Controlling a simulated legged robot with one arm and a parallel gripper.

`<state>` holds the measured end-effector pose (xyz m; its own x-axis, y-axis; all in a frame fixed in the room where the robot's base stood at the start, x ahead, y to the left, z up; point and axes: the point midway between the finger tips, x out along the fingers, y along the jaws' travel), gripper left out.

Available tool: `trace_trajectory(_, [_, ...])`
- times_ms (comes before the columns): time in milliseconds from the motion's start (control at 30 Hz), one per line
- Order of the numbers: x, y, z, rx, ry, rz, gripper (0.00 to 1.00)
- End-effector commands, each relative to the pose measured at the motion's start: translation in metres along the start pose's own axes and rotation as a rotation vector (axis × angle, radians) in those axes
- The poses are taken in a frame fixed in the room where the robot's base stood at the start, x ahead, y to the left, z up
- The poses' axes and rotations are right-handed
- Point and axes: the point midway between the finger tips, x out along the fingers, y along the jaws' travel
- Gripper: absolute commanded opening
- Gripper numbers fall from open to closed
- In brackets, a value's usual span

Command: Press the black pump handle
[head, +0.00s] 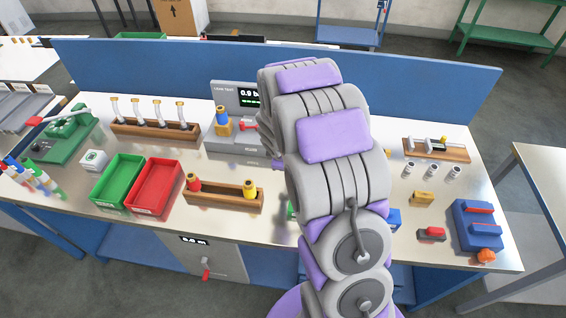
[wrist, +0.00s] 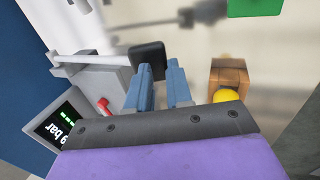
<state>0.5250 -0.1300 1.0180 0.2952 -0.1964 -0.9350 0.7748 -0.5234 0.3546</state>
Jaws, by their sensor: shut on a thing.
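In the wrist view, the black pump handle (wrist: 148,56) is a dark block at the end of a pale lever (wrist: 95,60). The lever runs left to a grey housing. The blue fingers of my gripper (wrist: 161,68) are at the handle, shut on it, with the left finger overlapping its lower part. The grey test unit with its display (wrist: 58,127) stands at the lower left of this view. In the head view the same unit (head: 228,143) is left of my arm, and its display reads about 0.9 bar. My arm hides the gripper and handle there.
A red lever (wrist: 104,106) is near the display. A wooden block (wrist: 229,74) with a yellow part is right of my fingers. In the head view, red (head: 153,186) and green (head: 118,182) bins and a wooden rack (head: 222,201) stand left. A blue panel (head: 180,70) backs the bench.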

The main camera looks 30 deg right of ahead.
Motion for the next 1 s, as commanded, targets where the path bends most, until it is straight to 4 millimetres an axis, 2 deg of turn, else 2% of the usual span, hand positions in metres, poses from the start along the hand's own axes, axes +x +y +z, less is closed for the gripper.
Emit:
trace_trajectory(33, [0.0,-0.01,0.003,0.0,-0.011,-0.022,0.0])
trace_trajectory(233, [-0.045,-0.008,-0.004,0.0,-0.002,0.004,0.0])
trace_trajectory(600, [-0.112,-0.012,-0.01,0.001,0.003,0.018,0.0])
trace_trajectory(800, [-0.135,-0.013,-0.008,0.001,0.002,0.014,0.0])
trace_trajectory(1000, [-0.144,-0.012,-0.006,0.002,0.005,0.014,0.0])
